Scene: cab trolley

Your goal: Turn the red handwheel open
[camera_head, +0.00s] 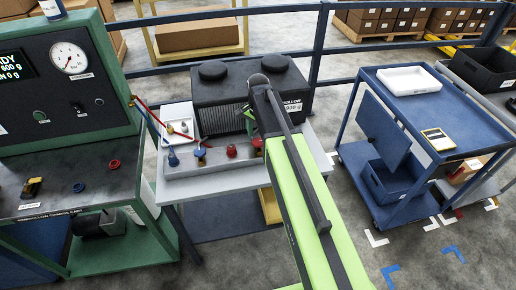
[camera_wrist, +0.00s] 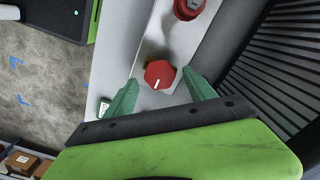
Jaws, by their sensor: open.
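Two red fittings sit on the grey ledge of the trolley. In the wrist view a red six-sided knob (camera_wrist: 159,78) with a white mark lies between the fingers of my gripper (camera_wrist: 160,88). The gripper is open, with a gap on each side of the knob; I cannot tell how far above it the tips are. A rounder red fitting (camera_wrist: 187,8) is cut off at the top edge. It also shows in the head view (camera_head: 231,150), left of the knob (camera_head: 257,143). I cannot tell which is the handwheel. My arm hides most of my gripper in the head view.
A black ribbed unit (camera_head: 222,95) stands close behind the ledge. A green bench (camera_head: 60,165) is at left and a blue cart (camera_head: 395,95) at right. The floor between trolley and cart is clear.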

